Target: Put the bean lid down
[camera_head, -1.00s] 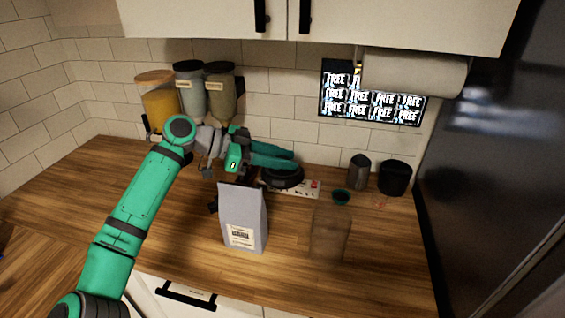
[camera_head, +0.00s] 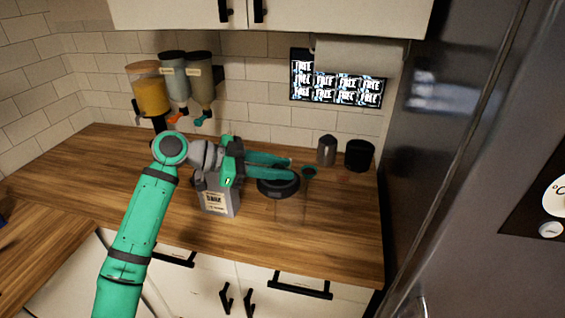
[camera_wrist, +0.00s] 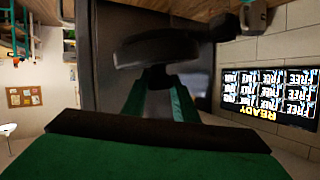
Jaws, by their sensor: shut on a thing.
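The bean lid (camera_head: 278,190) is a dark, round, thick disc at the end of my gripper (camera_head: 288,169). It shows in the head view over the right half of the wooden counter. My gripper's green fingers are shut on it. The wrist view shows the lid (camera_wrist: 160,48) as a dark disc just beyond the green fingers (camera_wrist: 162,100). I cannot tell how high the lid is above the counter. A faint see-through container (camera_head: 290,212) shows just below the lid in the head view. I cannot tell if they touch.
A grey labelled bag (camera_head: 218,202) stands partly behind my arm. Dispensers (camera_head: 173,82) hang on the wall. The front right counter (camera_head: 340,232) is clear.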

